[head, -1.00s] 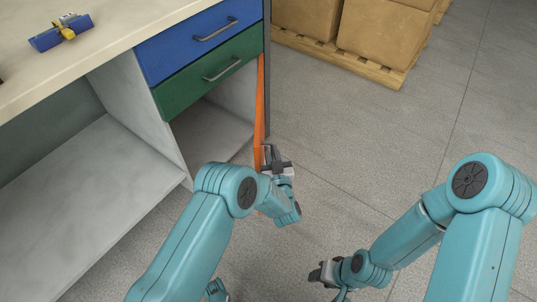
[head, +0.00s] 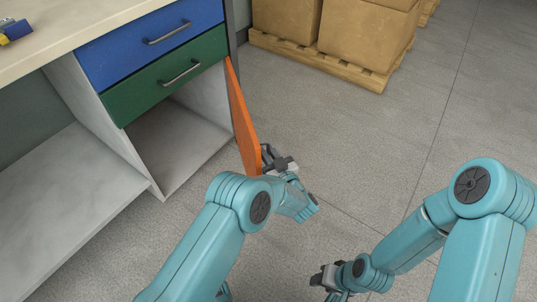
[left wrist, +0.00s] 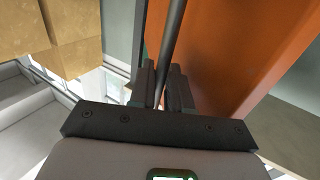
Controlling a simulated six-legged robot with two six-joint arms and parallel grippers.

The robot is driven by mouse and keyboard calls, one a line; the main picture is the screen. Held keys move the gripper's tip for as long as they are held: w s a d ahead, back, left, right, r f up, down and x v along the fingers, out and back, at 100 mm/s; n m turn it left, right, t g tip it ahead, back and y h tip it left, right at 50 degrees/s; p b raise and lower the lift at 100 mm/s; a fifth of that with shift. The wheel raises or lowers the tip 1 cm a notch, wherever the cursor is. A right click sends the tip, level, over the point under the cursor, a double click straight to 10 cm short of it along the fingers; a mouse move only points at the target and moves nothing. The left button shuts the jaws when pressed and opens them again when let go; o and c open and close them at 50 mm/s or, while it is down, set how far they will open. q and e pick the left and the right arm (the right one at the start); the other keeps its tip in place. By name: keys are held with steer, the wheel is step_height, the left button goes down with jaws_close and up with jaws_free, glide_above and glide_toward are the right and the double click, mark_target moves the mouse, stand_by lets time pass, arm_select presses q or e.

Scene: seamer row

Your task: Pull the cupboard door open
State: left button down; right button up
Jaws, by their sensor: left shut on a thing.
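The orange cupboard door (head: 241,117) stands swung wide open from the right side of the cupboard, below the green drawer. The cupboard's open inside (head: 180,140) shows as an empty grey space. My left gripper (head: 268,158) is at the door's outer face near its free edge. In the left wrist view my left gripper (left wrist: 163,88) is shut on the door's grey bar handle (left wrist: 173,40), with the orange door (left wrist: 225,45) beside it. My right gripper (head: 322,277) is low over the floor, away from the door; its fingers are too small to judge.
A blue drawer (head: 150,42) and a green drawer (head: 165,75) with bar handles sit above the cupboard, under a pale worktop (head: 60,32). Boxes (head: 365,35) stand on a wooden pallet (head: 320,62) at the back. The grey floor right of the door is clear.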

arm_select(q)
steer(key=shift+w+d, duration=0.15)
steer(key=shift+d, duration=0.05)
arm_select(e)
steer(key=shift+w+d+f, duration=0.1)
steer(key=shift+w+d, duration=0.15)
steer(key=shift+d, duration=0.2)
arm_select(q)
steer(key=c, duration=1.3)
jaws_free()
arm_select(e)
steer(key=shift+a, duration=0.15)
steer(key=shift+s, duration=0.1)
